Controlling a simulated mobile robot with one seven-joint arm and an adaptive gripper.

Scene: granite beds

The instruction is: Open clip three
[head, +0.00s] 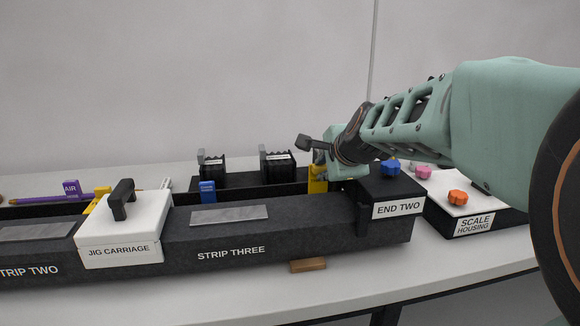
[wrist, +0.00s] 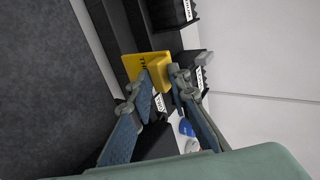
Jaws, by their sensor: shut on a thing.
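Clip three is a yellow clip (head: 316,185) on the back side of the black bed marked STRIP THREE (head: 285,233), just left of the END TWO block (head: 398,211). In the wrist view the yellow clip (wrist: 133,66) shows a label beginning "TH", with a raised yellow block beside it. My gripper (wrist: 168,84) is shut on this block, one finger on each side. In the head view my gripper (head: 320,158) comes down from the right, and its fingers are partly hidden behind the bed and the wrist.
A white JIG CARRIAGE (head: 120,238) with a black handle sits on the bed at left. A blue clip (head: 207,191) stands left of the yellow one. Black blocks (head: 277,163) stand behind. The SCALE HOUSING (head: 470,205) with an orange knob is at right.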

